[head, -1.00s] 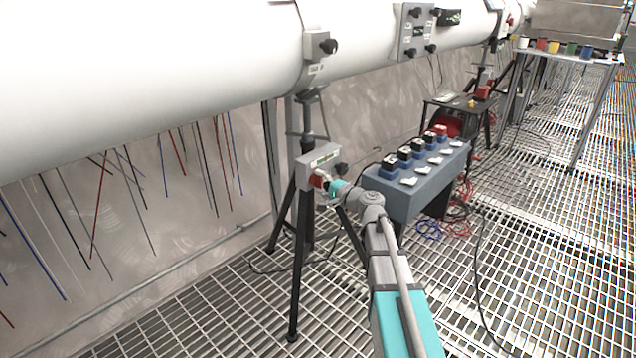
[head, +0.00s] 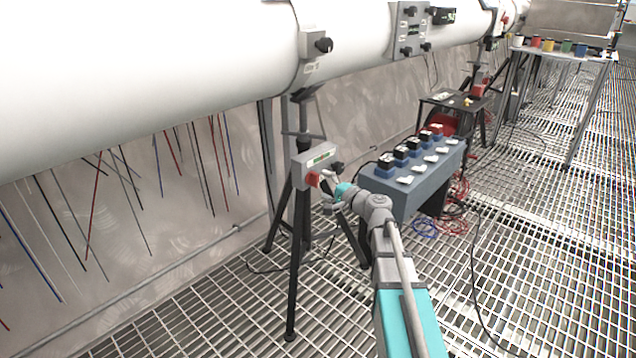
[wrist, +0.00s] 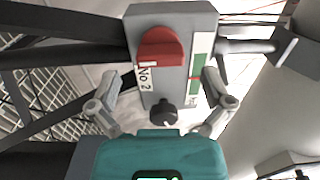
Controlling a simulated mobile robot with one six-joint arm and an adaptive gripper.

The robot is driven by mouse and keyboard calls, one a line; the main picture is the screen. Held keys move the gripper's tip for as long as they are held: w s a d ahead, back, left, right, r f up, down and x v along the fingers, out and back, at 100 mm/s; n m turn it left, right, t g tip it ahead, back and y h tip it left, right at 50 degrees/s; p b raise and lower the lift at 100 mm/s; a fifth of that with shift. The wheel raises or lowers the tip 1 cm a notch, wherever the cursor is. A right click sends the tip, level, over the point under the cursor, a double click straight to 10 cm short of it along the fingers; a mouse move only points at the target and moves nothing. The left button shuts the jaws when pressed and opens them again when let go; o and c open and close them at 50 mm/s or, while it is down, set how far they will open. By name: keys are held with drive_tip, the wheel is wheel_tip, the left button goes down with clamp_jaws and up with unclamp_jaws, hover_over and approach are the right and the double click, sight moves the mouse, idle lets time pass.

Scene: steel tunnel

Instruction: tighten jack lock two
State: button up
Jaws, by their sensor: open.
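The jack unit labelled "No 2" is a grey box (head: 300,170) on a black tripod under the white pipe. It also shows in the wrist view (wrist: 202,20), with a red lock handle (wrist: 160,47), a black knob (wrist: 164,112) and a gauge strip with a green band (wrist: 199,65). In the head view the red handle (head: 313,180) faces my gripper (head: 329,186). In the wrist view my gripper (wrist: 160,88) is open and empty. Its fingers are spread either side of the box's lower part, near the black knob, apart from the red handle.
Tripod legs (head: 296,270) stand around the jack unit. A blue-grey bench (head: 405,195) with several black and blue blocks is close on the right of my arm. The white pipe (head: 150,80) runs overhead.

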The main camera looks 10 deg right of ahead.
drive_tip(key=v, duration=0.8)
drive_tip(key=shift+s, duration=0.3)
drive_tip(key=shift+d, duration=0.1)
drive_tip(key=s+a+f+n+g+h+p, duration=0.2)
drive_tip(key=s+a+f+n+g+p, duration=0.2)
drive_tip(key=s+a+n+g+p, duration=0.45)
drive_tip(key=s+d+n+g+h+p, duration=0.1)
drive_tip(key=s+n+g+h+p, duration=0.1)
drive_tip(key=s+g+h+p, duration=0.6)
wheel_tip(320, 180, up, 38)
drive_tip(key=s+t+p, duration=0.2)
drive_tip(key=p, duration=3.3)
drive_tip(key=shift+s+f+h+p, duration=0.2)
drive_tip(key=shift+s+h+p, duration=0.1)
drive_tip(key=shift+p, duration=0.05)
drive_tip(key=shift+d, duration=0.1)
